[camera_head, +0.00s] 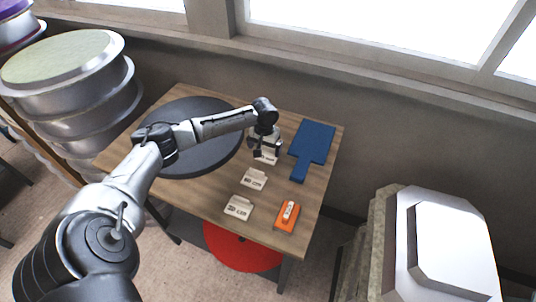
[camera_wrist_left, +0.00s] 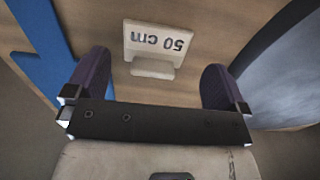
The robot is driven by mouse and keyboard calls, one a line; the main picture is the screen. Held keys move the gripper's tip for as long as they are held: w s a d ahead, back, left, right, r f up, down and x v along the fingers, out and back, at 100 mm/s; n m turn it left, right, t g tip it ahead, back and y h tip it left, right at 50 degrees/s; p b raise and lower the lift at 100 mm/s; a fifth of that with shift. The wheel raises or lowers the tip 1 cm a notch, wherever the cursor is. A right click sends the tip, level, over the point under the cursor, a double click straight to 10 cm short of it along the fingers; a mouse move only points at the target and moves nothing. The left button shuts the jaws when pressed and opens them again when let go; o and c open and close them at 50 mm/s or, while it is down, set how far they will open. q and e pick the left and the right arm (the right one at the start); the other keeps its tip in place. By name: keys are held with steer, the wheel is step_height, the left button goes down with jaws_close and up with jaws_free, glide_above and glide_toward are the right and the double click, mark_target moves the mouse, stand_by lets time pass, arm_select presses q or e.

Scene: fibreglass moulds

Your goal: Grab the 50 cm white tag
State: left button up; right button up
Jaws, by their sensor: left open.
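The white tag marked "50 cm" (camera_wrist_left: 158,45) lies on the wooden table in the left wrist view, its print upside down. A raised grip stands on its near side. My left gripper (camera_head: 262,150) is open above the table, with its two dark fingers either side of the tag's grip in the left wrist view and nothing held. In the head view a white tag (camera_head: 267,159) shows partly below this gripper, its print hidden. Two more white tags, a middle one (camera_head: 254,178) and a front one (camera_head: 238,207), lie nearer the table's front. My right gripper is out of view.
A dark round disc (camera_head: 205,155) covers the table's left part. A blue paddle-shaped board (camera_head: 313,143) lies at the right, close to the gripper. An orange block (camera_head: 287,217) sits at the front right corner. Large moulds stand left and right of the table (camera_head: 205,193).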

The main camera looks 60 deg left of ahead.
mark_target(265, 159)
arm_select(q)
steer(key=shift+d+f, duration=0.15)
steer(key=shift+f, duration=2.5)
steer(key=shift+c, duration=0.5)
steer(key=c, duration=0.5)
steer(key=shift+r, duration=0.15)
steer(key=shift+c, duration=0.2)
